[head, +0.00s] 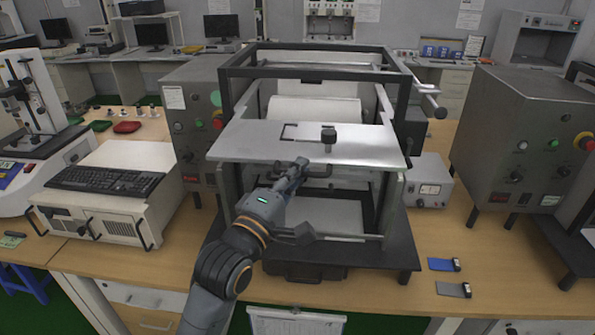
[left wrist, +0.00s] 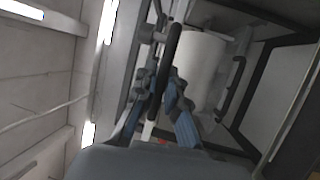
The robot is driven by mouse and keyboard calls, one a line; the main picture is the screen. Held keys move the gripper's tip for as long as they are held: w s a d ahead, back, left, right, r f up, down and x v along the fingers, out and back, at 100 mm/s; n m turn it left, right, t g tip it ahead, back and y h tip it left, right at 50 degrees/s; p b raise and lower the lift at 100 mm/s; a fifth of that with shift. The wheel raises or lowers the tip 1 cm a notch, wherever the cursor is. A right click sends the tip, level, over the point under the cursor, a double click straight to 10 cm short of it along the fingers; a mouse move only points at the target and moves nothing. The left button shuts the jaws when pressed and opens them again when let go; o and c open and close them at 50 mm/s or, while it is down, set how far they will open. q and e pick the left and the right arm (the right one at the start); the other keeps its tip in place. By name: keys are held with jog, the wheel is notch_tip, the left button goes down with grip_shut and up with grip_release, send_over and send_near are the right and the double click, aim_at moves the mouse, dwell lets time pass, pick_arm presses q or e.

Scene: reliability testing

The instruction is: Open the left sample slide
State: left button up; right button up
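A grey metal test machine (head: 235,57) stands on the bench in the middle. A black bar handle (head: 322,174) runs along the plate's front edge. I cannot tell for sure whether this is the left sample slide. My left gripper (head: 305,163) is at the left part of that handle. In the left wrist view, the fingers of my left gripper (left wrist: 163,80) are close on both sides of the black handle (left wrist: 172,50) and appear shut on it. My right gripper is not in view.
A control box with buttons (head: 190,110) and a white unit with a keyboard (head: 105,180) stand left. A larger grey box (head: 525,130) and a small meter box (head: 430,185) stand right. Blue (head: 441,265) and grey (head: 452,290) small pieces lie on clear bench front right.

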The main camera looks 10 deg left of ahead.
pick_arm(q)
jog(key=o, duration=0.3)
jog(key=shift+o, duration=0.2)
jog(key=v, duration=1.2)
jog(key=shift+w, duration=0.1)
